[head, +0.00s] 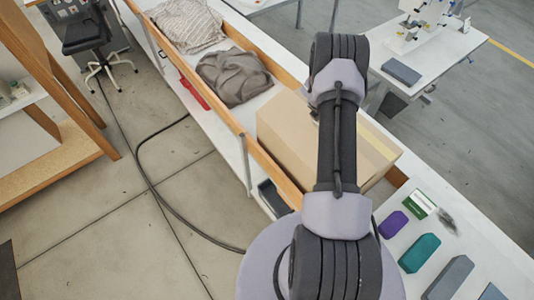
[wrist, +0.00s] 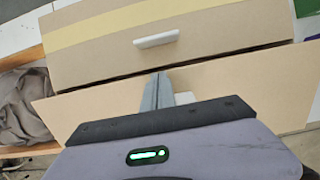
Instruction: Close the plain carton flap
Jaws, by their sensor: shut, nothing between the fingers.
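The tan carton (head: 285,125) stands on the white bench in the head view, partly hidden behind my arm. In the wrist view, a tan panel with a yellow band (wrist: 95,33) and a white tab (wrist: 157,39) fills the top. Below it is a plain tan flap (wrist: 240,88), with a dark gap between the two. The flap's exact angle is hard to tell. My gripper (wrist: 157,88) is shut and empty in front of the plain flap, beside a white piece (wrist: 185,98) partly hidden by it. Whether it touches the flap I cannot tell. The head view hides my fingers.
Grey folded cloth (head: 233,77) and a pale garment (head: 185,22) lie behind the carton along the wooden-railed bench. Purple (head: 393,224) and teal (head: 419,253) blocks and a green-white box (head: 418,204) lie at right. A sewing machine (head: 420,20) stands on another table.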

